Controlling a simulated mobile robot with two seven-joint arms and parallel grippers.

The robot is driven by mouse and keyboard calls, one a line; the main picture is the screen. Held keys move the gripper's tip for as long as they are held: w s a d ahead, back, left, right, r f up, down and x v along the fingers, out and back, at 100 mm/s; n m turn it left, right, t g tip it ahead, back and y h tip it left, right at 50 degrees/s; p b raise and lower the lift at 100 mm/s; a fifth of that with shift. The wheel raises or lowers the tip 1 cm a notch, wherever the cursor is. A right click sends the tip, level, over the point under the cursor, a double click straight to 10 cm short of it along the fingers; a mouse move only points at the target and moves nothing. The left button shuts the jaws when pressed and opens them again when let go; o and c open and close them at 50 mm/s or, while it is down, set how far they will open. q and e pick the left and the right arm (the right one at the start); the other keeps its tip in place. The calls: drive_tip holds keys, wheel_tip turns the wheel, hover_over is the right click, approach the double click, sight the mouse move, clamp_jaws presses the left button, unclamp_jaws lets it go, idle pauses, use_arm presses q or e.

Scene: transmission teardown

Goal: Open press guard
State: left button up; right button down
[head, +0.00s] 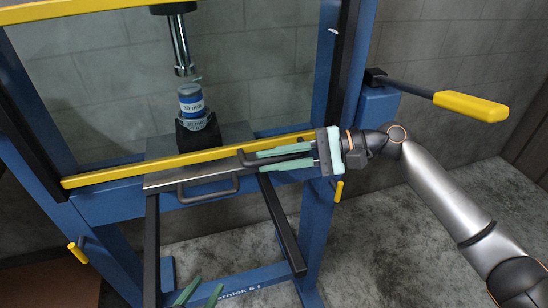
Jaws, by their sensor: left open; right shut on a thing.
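The press guard is a clear panel in front of the blue press, with a yellow lower bar (150,170) and a yellow upper bar (75,11). A dark guard handle (244,160) shows just below the lower bar. My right gripper (262,159) comes in from the right, its green fingers shut around this handle; the fingers hide most of it. My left gripper (198,294) is at the bottom edge, with only its green fingertips showing. They are apart and empty, well below the guard.
Behind the guard, a blue-and-white labelled cylinder (191,103) stands on a black block below the press ram (181,50). A metal plate with a black handle (208,197) lies below the lower bar. A yellow-gripped lever (470,106) sticks out at right.

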idle(0.9)
drive_tip(key=shift+r+p, duration=0.2)
drive_tip(key=shift+p, duration=0.1)
wheel_tip(320, 180, up, 4)
drive_tip(key=p, duration=0.4)
use_arm(q)
drive_tip(key=s+f+g, duration=0.3)
drive_tip(key=s+f, duration=0.1)
drive_tip(key=s, duration=0.1)
drive_tip(key=shift+d+f+n+g, duration=0.4)
drive_tip(key=shift+d, duration=0.05)
use_arm(e)
drive_tip(key=shift+f, duration=0.1)
drive_tip(key=c, duration=0.8)
unclamp_jaws()
drive_tip(key=shift+c, duration=0.2)
use_arm(q)
drive_tip(key=shift+r, duration=0.15)
